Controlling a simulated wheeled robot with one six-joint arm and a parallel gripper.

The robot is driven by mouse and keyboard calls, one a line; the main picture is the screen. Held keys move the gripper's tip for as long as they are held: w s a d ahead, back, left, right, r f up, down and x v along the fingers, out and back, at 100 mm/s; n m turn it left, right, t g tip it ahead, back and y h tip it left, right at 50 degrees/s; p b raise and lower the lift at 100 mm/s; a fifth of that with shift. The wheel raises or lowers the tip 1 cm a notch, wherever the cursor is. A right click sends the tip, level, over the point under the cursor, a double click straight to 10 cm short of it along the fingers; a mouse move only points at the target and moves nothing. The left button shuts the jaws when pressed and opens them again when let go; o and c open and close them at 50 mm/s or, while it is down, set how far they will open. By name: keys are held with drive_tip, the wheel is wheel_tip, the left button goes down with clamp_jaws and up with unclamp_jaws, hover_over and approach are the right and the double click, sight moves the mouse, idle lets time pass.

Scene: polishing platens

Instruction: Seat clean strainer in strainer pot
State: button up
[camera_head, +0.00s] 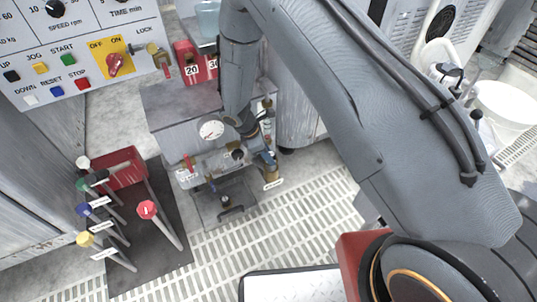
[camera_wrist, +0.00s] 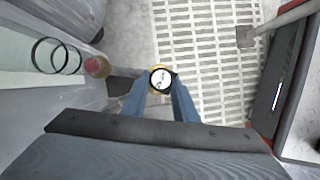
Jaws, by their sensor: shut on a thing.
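My gripper (camera_wrist: 162,98) has two blue fingers shut on a small round piece (camera_wrist: 161,79) with a pale, dark-marked face and a yellowish rim. I cannot tell from its face alone whether it is the clean strainer. In the head view my gripper (camera_head: 266,160) is low beside the pipework, and my arm partly covers it. A grey horizontal pipe body (camera_head: 215,164), which may be the strainer pot, sits below a white dial gauge (camera_head: 211,130). Its opening does not show clearly. A second fitting stands on a dark tray (camera_head: 226,205) below it.
Several colour-knobbed levers, one with a red knob (camera_head: 147,210), rise from a dark floor plate at left. A control panel (camera_head: 85,45) hangs at upper left. Two black rings (camera_wrist: 68,57) lie on a pale surface in the wrist view. Grated floor (camera_head: 280,225) is clear in front.

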drive_tip(key=shift+f+b, duration=0.9)
drive_tip(key=shift+f, duration=1.05)
drive_tip(key=o, duration=1.2)
drive_tip(key=shift+r, duration=0.1)
drive_tip(key=p+v, duration=0.2)
drive_tip(key=v, duration=0.5)
drive_tip(key=shift+r, duration=0.4)
drive_tip(key=shift+a, duration=0.1)
